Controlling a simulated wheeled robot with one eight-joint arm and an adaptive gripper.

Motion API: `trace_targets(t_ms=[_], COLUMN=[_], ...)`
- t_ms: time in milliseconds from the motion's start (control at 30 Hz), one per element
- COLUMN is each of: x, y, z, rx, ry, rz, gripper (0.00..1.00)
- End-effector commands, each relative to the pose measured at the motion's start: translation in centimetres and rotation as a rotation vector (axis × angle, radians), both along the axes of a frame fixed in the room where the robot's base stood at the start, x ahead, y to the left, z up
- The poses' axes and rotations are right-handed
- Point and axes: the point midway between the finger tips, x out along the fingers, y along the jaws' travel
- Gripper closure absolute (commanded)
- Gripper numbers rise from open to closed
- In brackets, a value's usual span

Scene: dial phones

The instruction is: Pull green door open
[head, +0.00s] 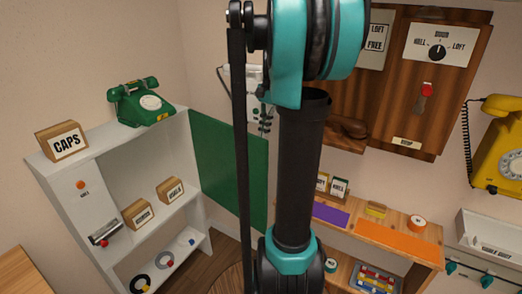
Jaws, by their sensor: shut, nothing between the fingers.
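The green door (225,165) is a flat, plain green panel at the right end of a white shelf unit (190,165). It stands out at an angle from the unit's right edge. The unit's shelves to its left are open to view. My arm's dark link crosses in front of the door's right part and hides some of it. I see no handle on the part that shows. My gripper is not in view; only upper parts of my arm show, down the middle of the picture.
A wooden shelf (425,248) with coloured mats stands at the right. A wooden wall panel (470,75) and a yellow phone (498,145) hang above. A wooden surface (20,275) is lower left.

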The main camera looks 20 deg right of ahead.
Motion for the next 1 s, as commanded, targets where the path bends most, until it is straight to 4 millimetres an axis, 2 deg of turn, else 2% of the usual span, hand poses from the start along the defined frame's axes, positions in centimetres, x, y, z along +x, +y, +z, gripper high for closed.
trace_targets(t_ms=[200,400,600,867,1000], x=[-0.5,-0.7,-0.9,-0.9,-1.4], y=[0.9,1.4,1.6,1.6,2.4], z=[-4.0,-6.3,-7.1,-7.1,-7.1], rx=[0.000,0.000,0.000,0.000,0.000], ry=[0.000,0.000,0.000,0.000,0.000], rz=[0.002,0.002,0.001,0.001,-0.020], gripper=[1.00,1.00,1.00,1.00,1.00])
